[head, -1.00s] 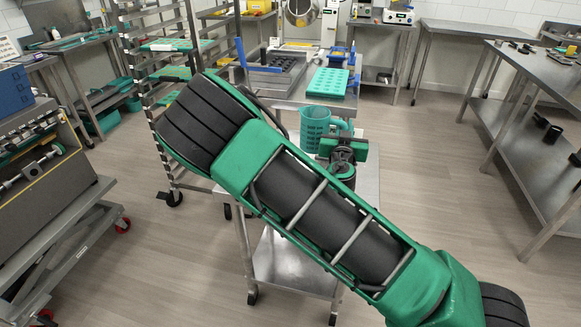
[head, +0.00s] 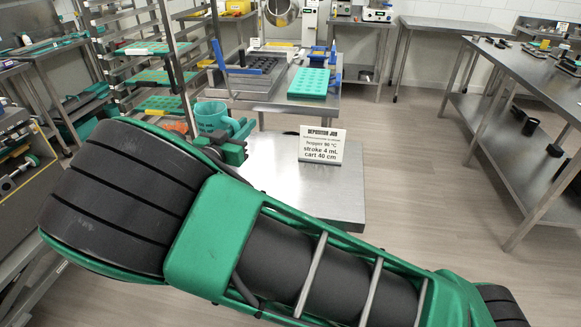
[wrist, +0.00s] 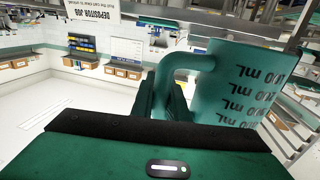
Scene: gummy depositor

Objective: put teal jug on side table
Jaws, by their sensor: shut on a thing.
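The teal jug (head: 211,116) is held up at the left of a small steel table in the head view. In the wrist view the jug (wrist: 245,85) fills the right side, with dark volume marks that read upside down. My gripper (head: 238,134) is beside the jug's handle. In the wrist view my gripper (wrist: 166,98) is shut on the handle, and the fingertips are partly hidden. The small steel table (head: 345,205) carries a sign. My arm hides its near left part, and I cannot tell whether it is the side table.
The white job sign (head: 322,146) stands on the small table. Behind is a bench with a teal mould tray (head: 308,83) and a dark mould tray (head: 250,78). A tray rack (head: 155,50) stands close on the left. A long steel bench (head: 530,95) is at the right, with open floor before it.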

